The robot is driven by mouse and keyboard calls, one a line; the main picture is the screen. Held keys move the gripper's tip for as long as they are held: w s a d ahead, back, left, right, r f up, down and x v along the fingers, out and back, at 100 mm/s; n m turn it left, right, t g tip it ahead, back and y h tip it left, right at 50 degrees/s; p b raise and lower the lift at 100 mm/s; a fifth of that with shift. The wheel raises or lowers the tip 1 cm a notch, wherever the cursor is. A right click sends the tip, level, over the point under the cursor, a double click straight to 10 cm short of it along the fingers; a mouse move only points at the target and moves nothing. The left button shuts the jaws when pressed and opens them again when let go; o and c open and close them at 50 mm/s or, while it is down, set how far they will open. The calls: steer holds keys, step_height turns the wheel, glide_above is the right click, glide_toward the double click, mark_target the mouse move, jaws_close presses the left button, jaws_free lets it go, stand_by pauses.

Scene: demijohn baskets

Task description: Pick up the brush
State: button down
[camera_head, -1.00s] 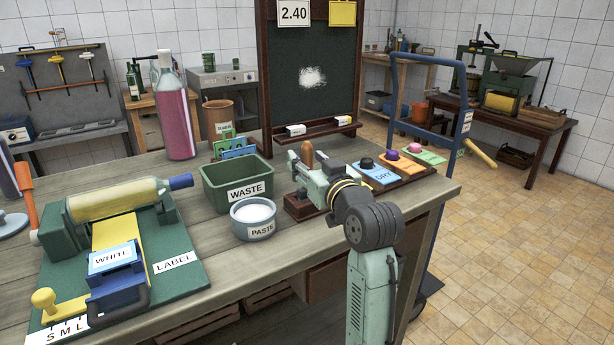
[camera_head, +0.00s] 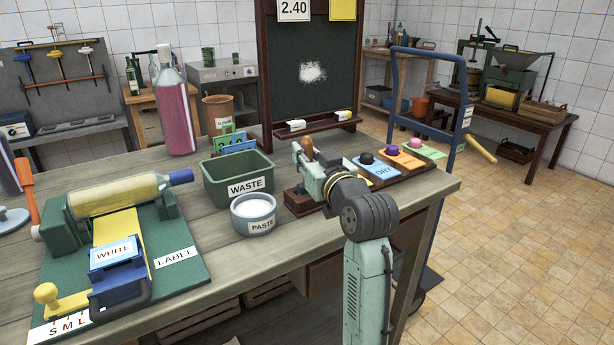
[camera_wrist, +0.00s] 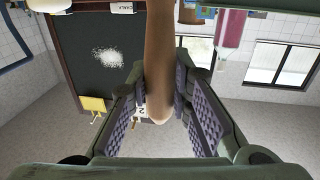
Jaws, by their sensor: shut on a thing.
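The brush shows as a brown wooden handle (camera_head: 308,148), upright above a dark wooden block (camera_head: 303,203) near the right part of the workbench. My gripper (camera_head: 312,174) reaches in from the right and is shut around the handle. In the wrist view the handle (camera_wrist: 158,60) runs between the ridged finger pads, its rounded end towards the camera. The bristle end is hidden, and I cannot tell whether the brush is clear of the block.
A green WASTE bin (camera_head: 238,180) and a PASTE bowl (camera_head: 253,218) stand close left of my gripper. Coloured cards with round knobs, including a DRY card (camera_head: 378,171), lie on the right. A chalkboard (camera_head: 312,85) rises behind. A bottle cradle (camera_head: 120,240) fills the left.

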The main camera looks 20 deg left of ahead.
mark_target(309, 141)
steer(key=shift+r, duration=0.1)
stand_by(0.3)
steer(key=shift+r, duration=0.4)
steer(key=r, duration=0.1)
steer(key=r+b, duration=0.1)
steer(key=shift+s+d+r, duration=0.3)
steer(key=shift+d, duration=0.05)
steer(key=r+b+v, duration=0.1)
steer(key=b+v, duration=0.1)
steer(key=v, duration=1.3)
steer(key=shift+r+b, duration=0.25)
steer(key=shift+b, duration=0.1)
steer(key=shift+d, duration=0.1)
stand_by(0.6)
